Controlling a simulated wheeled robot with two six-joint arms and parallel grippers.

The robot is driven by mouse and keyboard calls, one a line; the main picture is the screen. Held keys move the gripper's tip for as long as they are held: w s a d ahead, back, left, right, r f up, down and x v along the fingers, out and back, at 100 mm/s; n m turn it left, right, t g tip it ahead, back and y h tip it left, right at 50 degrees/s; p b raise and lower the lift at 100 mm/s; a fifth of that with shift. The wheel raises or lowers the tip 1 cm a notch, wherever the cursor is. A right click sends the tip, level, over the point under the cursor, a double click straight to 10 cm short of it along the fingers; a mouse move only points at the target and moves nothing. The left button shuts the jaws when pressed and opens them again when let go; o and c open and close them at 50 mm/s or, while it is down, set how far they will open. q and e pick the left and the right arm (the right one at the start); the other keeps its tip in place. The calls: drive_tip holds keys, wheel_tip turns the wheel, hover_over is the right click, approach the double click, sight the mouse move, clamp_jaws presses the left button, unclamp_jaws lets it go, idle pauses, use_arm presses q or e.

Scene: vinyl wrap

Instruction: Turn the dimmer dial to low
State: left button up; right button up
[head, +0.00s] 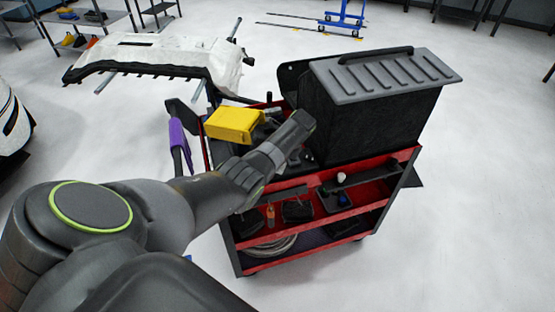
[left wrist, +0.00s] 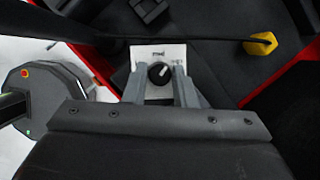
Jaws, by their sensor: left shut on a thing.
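The dimmer dial (left wrist: 159,73) is a small round black knob with a white pointer mark, set on a white plate (left wrist: 145,54) with small print I cannot read surely. My left gripper (left wrist: 160,84) is shut on the dial, with one grey finger on each side of it in the left wrist view. In the head view my left arm reaches over the red tool cart's top and hides the dial and plate. My right gripper is not in view.
The red cart (head: 395,190) carries a black box with a ridged grey lid (head: 385,75) and a yellow object (head: 234,124). Its lower shelves hold tools. A white bumper (head: 170,55) lies behind, left. The floor (head: 480,200) at right is clear.

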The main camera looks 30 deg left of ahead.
use_arm(q)
drive_tip(key=n+g+b, duration=0.1)
drive_tip(key=n, duration=0.2)
drive_tip(key=shift+w+f+b, duration=0.15)
drive_tip(key=shift+b, duration=0.15)
drive_tip(key=shift+n+g+h+b, duration=0.3)
drive_tip(key=shift+n+g+b, duration=0.1)
drive_tip(key=shift+n+b, duration=0.45)
drive_tip(key=n+h+b, duration=0.1)
drive_tip(key=n+b, duration=0.2)
drive_tip(key=n+g+h+b, duration=0.1)
drive_tip(key=n+b, duration=0.2)
drive_tip(key=b, duration=0.1)
drive_tip(key=n+g+h+b, duration=0.1)
drive_tip(key=n+b, duration=0.3)
drive_tip(key=shift+w+a+f, duration=0.1)
drive_tip(key=shift+w+a, duration=0.05)
drive_tip(key=shift+a, duration=0.1)
drive_tip(key=shift+n+h+b, duration=0.5)
drive_tip(key=shift+n+b, duration=0.45)
drive_tip(key=shift+r+n+b, duration=0.2)
drive_tip(key=shift+n+b, duration=0.3)
drive_tip(key=shift+n, duration=0.2)
drive_tip(key=shift+h, duration=0.3)
drive_tip(key=o, duration=1)
